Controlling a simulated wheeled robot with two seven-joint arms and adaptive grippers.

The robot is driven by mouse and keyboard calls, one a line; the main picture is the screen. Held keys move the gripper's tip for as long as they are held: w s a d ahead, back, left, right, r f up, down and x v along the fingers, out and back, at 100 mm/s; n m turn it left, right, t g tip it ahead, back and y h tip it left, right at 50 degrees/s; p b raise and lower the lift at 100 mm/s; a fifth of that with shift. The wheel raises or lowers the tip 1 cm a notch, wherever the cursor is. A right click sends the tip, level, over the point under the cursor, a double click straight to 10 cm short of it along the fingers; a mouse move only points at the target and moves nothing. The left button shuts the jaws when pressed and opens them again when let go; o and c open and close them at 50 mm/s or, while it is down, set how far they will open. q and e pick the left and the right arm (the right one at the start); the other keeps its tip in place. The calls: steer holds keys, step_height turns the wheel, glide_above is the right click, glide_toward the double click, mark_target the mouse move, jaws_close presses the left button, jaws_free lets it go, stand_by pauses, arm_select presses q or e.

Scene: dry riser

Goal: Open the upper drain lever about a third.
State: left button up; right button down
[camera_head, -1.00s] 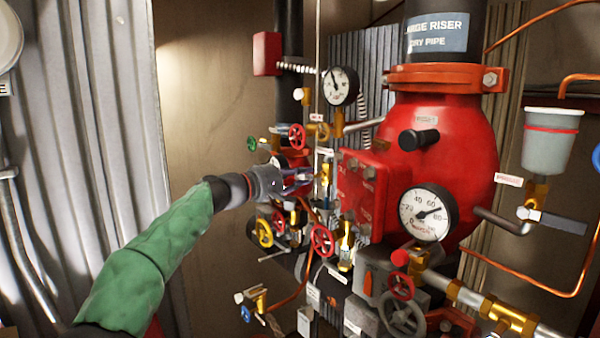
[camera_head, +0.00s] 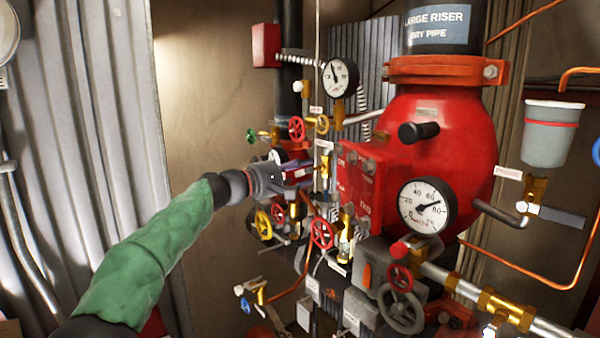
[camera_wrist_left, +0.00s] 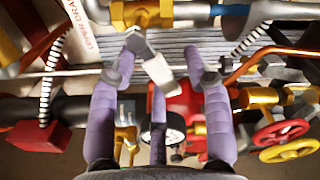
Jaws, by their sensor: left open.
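The upper drain lever (camera_wrist_left: 155,68) is a short grey handle on a brass valve body (camera_wrist_left: 140,13) at the top of the left wrist view. A white label reading upper drain (camera_wrist_left: 80,25) is beside it. In the head view my left gripper (camera_head: 306,175) reaches in from the left to the brass valve (camera_head: 325,168), and the lever is hard to make out there. My right gripper is not in view.
Red (camera_head: 321,233) and yellow (camera_head: 263,225) handwheels sit just below my left gripper. A pressure gauge (camera_head: 340,78) is above it. The large red valve body (camera_head: 440,135) stands to the right.

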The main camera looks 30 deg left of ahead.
arm_select(q)
steer(key=v, duration=1.2)
steer(key=shift+a+f, duration=0.1)
